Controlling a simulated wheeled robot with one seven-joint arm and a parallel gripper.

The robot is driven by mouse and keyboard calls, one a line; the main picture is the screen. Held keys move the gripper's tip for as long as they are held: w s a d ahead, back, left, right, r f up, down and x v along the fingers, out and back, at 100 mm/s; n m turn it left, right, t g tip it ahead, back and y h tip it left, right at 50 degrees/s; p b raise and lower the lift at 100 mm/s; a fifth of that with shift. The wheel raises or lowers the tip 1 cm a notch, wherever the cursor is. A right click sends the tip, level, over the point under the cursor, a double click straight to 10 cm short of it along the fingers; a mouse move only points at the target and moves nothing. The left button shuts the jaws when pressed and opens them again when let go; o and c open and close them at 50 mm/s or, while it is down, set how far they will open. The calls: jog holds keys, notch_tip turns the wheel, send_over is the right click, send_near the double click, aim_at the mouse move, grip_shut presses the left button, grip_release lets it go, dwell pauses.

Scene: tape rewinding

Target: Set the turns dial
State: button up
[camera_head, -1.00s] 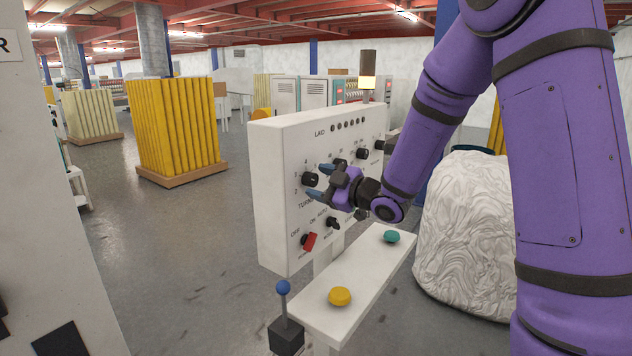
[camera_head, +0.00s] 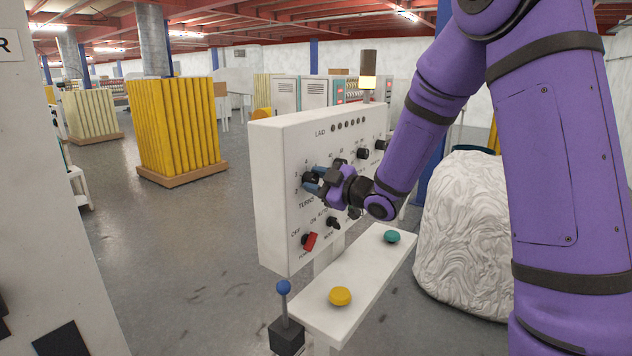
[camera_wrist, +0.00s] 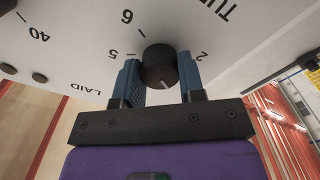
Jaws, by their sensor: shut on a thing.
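The turns dial (camera_head: 308,178) is a round black knob on the white control panel (camera_head: 272,220), at the left end of its row, above the "TURNS" lettering. My gripper (camera_head: 317,181) is up against the panel with its blue fingers shut on this dial. In the wrist view the dial (camera_wrist: 159,65) sits between the two fingers (camera_wrist: 160,80), one on each side. A light pointer line shows on the dial's face, pointing downward in that view. The printed numbers 6, 5 and 2 are readable around it; the rest of the scale is hidden by the fingers.
A red switch (camera_head: 310,241) and a black knob (camera_head: 333,222) are lower on the panel; more knobs (camera_head: 363,153) are farther right. A white shelf below carries a yellow button (camera_head: 340,296) and a teal button (camera_head: 392,236). A blue-topped lever (camera_head: 283,288) stands at the left.

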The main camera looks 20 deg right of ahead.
jog(key=m, duration=0.5)
jog(key=shift+m, duration=0.4)
jog(key=m, duration=0.5)
jog(key=shift+m, duration=0.3)
dwell(0.3)
jog(key=o, duration=0.9)
jog(key=shift+d, duration=0.1)
